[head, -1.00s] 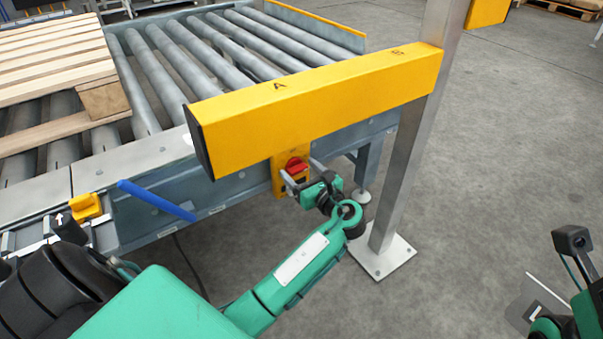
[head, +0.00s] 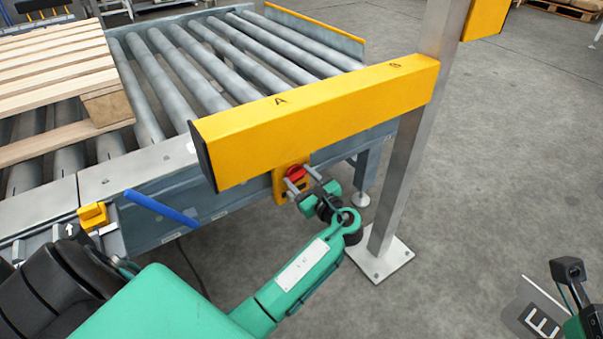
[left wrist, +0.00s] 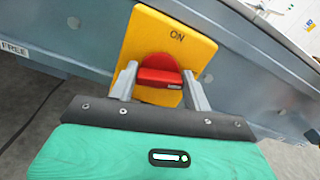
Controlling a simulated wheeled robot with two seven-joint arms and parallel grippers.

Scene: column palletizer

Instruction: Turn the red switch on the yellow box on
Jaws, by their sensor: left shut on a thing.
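The yellow box (head: 281,189) is fixed to the side of the conveyor, under the yellow beam. Its red switch (head: 295,173) shows between the fingers of my left gripper (head: 301,181). In the left wrist view, the red switch (left wrist: 158,77) sits on the yellow box (left wrist: 150,32), below the printed word ON. The two grey fingers of my left gripper (left wrist: 159,86) are shut on the switch handle from either side. The handle lies across between the fingers. My right gripper (head: 568,270) is at the far right edge, away from the box, and its jaws are unclear.
The yellow beam (head: 320,112) marked A runs just above the box to a steel post (head: 404,180). The roller conveyor (head: 215,75) lies behind, with a wooden pallet (head: 50,70) on it. A blue bar (head: 162,208) sticks out at left.

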